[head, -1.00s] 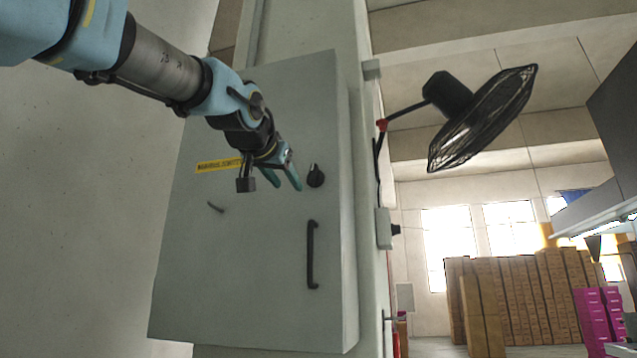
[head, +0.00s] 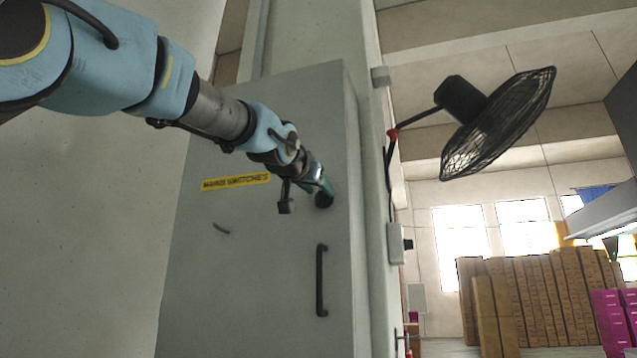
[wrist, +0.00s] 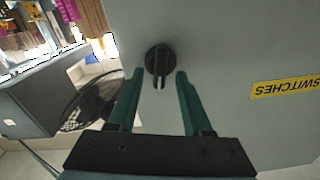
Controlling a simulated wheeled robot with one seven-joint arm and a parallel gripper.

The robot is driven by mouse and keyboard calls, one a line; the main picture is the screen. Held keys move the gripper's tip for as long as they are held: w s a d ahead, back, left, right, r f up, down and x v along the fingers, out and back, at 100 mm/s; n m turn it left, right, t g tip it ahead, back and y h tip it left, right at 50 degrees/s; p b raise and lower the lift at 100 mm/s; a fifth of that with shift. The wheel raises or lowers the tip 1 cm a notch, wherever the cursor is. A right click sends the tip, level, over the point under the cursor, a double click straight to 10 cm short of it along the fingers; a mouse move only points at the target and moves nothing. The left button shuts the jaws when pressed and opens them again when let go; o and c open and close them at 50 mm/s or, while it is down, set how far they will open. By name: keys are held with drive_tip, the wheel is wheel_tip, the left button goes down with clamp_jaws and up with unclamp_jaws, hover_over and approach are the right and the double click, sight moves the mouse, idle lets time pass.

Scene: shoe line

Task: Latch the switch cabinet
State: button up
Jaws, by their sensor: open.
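The grey switch cabinet (head: 255,270) stands closed-looking against the wall in the head view, with a yellow label (head: 236,182) and a black vertical handle (head: 321,280). Its round black latch knob (head: 324,201) sits above the handle, partly hidden by my gripper (head: 322,188). In the wrist view the knob (wrist: 159,60) shows a raised grip bar pointing along the fingers. My gripper (wrist: 159,72) is open, its green fingers on either side of the knob's lower part. I cannot tell whether they touch it.
A black wall fan (head: 500,122) sticks out to the right of the cabinet. A small grey switch box (head: 396,243) is on the wall edge below it. Stacked brown boxes (head: 535,300) and pink crates (head: 610,318) stand far off at right.

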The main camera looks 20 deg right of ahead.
drive_tip(key=shift+w+d, duration=0.35)
drive_tip(key=shift+w, duration=0.05)
clamp_jaws()
idle(0.4)
